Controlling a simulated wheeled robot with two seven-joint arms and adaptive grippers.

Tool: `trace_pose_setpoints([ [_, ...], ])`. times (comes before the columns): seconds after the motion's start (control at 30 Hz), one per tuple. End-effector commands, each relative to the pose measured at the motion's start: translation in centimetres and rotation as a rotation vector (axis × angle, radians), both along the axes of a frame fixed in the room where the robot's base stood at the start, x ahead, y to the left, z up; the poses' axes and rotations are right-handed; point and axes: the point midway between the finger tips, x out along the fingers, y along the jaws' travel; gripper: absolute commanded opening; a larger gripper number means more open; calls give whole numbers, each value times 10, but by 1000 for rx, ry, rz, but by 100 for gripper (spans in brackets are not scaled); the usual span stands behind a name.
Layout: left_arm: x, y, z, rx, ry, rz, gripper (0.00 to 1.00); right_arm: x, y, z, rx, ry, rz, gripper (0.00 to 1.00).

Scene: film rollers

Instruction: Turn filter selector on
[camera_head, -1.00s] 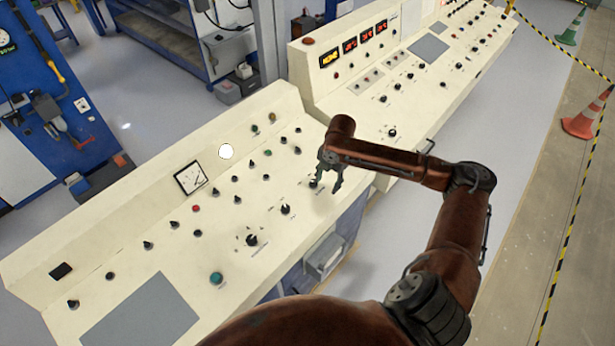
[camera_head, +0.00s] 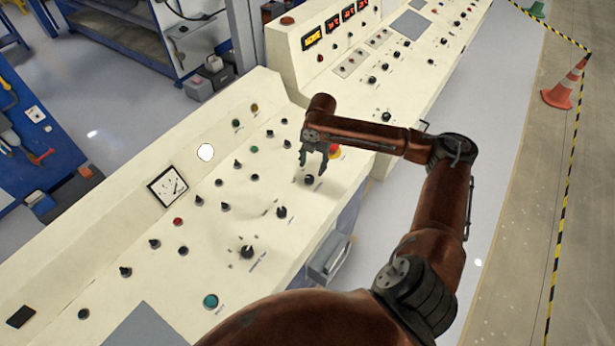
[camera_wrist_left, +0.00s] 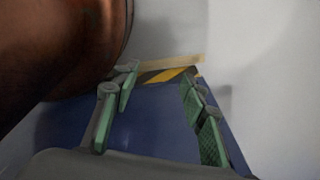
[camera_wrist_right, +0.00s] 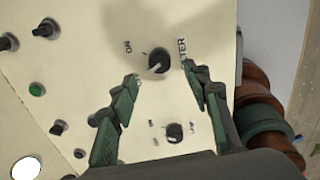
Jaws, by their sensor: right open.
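In the right wrist view a black knob (camera_wrist_right: 158,60) sits on the cream panel, with "ON" printed at its upper left and a partly hidden label ending in "TER" at its right. My right gripper (camera_wrist_right: 163,80) is open and empty, its fingertips apart on either side just below this knob in the picture. In the head view the right gripper (camera_head: 315,165) points down over the black knob (camera_head: 309,180); contact cannot be told. My left gripper (camera_wrist_left: 158,92) is open and empty in the left wrist view, and outside the head view.
Another black knob (camera_wrist_right: 174,130) lies near the right gripper's fingers. A red-and-yellow button (camera_head: 335,152) is close behind the gripper. The cream console (camera_head: 110,225) carries several knobs, lamps and a square meter (camera_head: 167,186). An orange cone (camera_head: 562,92) stands on the floor at right.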

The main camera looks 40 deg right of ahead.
Motion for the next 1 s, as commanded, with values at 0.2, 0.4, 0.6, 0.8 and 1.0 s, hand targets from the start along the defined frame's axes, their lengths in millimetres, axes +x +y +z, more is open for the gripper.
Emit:
trace_pose_setpoints([
  [0.2, 7, 0, 0, -1, -10, -1, 40, 4, 4, -32, 2, 2, 4, 44],
  [0.4, 5, 0, -1, -1, -8, -1, 40, 6, 5, -60, 2, 1, 3, 44],
  [0.6, 4, 0, -2, -1, -7, -1, 40, 7, 3, -71, -1, 1, 2, 44],
  [0.8, 3, 0, -2, 0, -5, -1, 40, 6, 3, -71, -1, 0, 1, 44],
  [1.0, 3, 1, -2, 1, -4, -1, 40, 6, 3, -71, 0, 0, 1, 33],
])
